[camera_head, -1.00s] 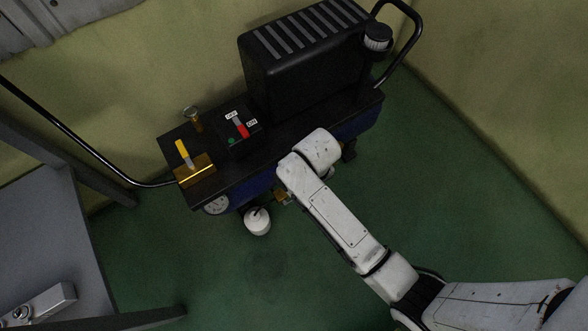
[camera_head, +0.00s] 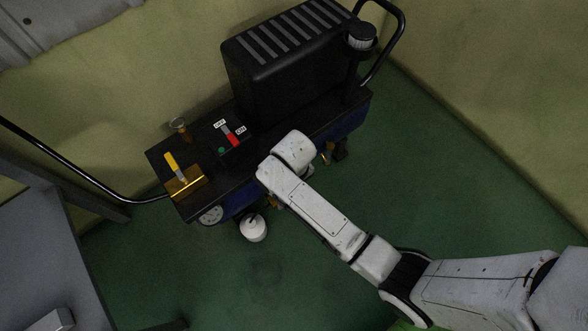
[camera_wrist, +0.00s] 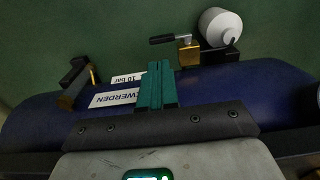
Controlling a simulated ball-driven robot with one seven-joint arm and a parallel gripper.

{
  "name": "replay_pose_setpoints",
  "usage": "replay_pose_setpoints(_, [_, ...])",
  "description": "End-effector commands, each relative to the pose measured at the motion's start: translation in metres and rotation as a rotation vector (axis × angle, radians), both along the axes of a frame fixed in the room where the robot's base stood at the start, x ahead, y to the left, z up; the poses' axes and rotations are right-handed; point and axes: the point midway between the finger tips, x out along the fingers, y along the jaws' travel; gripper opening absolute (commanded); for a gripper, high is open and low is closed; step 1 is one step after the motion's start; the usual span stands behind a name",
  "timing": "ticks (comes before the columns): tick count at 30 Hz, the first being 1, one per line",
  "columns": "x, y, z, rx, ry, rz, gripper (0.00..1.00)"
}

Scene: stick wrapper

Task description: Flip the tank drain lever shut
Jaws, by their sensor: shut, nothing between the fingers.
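The wrist view shows the dark blue tank (camera_wrist: 235,82) with two brass fittings that have black handles. One black lever (camera_wrist: 170,39) sticks out sideways from a brass block (camera_wrist: 189,55) above the tank's edge, beside a white round part (camera_wrist: 220,27). A second black handle (camera_wrist: 73,73) with a brass stem is at the left. I cannot tell which is the drain lever. My gripper (camera_wrist: 161,66), with teal fingers, is shut and empty, in front of the tank, below and left of the first lever and apart from it. In the head view my arm hides the gripper.
The black compressor cart (camera_head: 285,130) carries a ribbed housing (camera_head: 290,55), a red switch (camera_head: 232,138) and a yellow-handled brass valve (camera_head: 178,172). A grey table (camera_head: 40,260) stands left. Green floor (camera_head: 410,190) is free at right.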

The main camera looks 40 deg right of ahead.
Motion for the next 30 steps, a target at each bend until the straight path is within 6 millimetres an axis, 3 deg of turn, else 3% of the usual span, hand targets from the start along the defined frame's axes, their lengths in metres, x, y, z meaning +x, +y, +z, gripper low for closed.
replay_pose_setpoints(1, [0.000,0.000,-0.017,0.000,0.001,0.000,0.00])
replay_pose_setpoints(3, [0.000,0.000,-0.031,0.000,0.001,0.000,0.00])
replay_pose_setpoints(12, [0.000,0.000,-0.081,0.000,0.000,0.000,0.00])
replay_pose_setpoints(19, [0.000,0.000,-0.095,0.000,-0.001,0.000,0.00])
replay_pose_setpoints(30, [0.000,0.000,-0.096,0.000,-0.001,0.000,0.00])
